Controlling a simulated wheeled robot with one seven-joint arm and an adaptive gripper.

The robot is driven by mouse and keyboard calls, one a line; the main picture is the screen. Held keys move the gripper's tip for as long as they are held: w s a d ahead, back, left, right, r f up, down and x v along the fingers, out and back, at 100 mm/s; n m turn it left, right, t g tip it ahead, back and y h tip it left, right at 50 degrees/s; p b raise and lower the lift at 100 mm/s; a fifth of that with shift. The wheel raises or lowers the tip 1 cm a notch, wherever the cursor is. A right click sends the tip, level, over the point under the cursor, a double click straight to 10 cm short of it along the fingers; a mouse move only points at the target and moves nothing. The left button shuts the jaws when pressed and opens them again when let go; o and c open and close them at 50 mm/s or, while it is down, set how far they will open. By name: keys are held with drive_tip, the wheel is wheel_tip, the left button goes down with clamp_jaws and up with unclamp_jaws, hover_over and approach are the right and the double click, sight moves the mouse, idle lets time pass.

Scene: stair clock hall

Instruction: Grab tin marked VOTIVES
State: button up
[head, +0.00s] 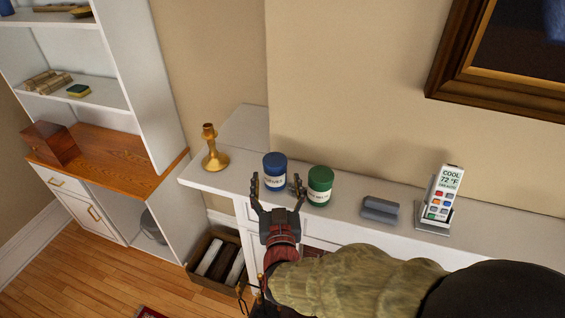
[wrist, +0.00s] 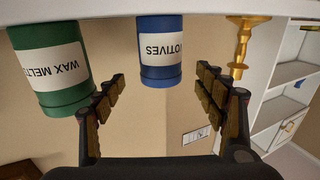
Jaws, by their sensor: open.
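The blue VOTIVES tin (head: 275,171) stands upright on the white mantel shelf (head: 345,207), between a brass candlestick and a green tin. In the wrist view, which is upside down, the blue tin (wrist: 160,52) shows its white label reading "OTIVES". My gripper (head: 279,190) is open at the shelf's front edge, its fingers pointing toward the blue tin. In the wrist view the open fingers (wrist: 160,88) lie to either side of the tin's line, with nothing between them that I can see touching. The green WAX MELTS tin (head: 320,184) stands just right of it.
The brass candlestick (head: 212,150) stands left of the tins. A grey block (head: 380,209) and a remote in a stand (head: 440,198) are to the right on the shelf. A crate (head: 217,262) sits on the floor below. A framed picture (head: 480,70) hangs above.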

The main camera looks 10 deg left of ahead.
sight(275, 164)
drive_tip(key=x, duration=0.7)
drive_tip(key=shift+f, duration=0.1)
drive_tip(key=shift+s, duration=0.1)
drive_tip(key=shift+c, duration=0.6)
drive_tip(key=c, duration=1.3)
drive_tip(key=shift+c, duration=0.2)
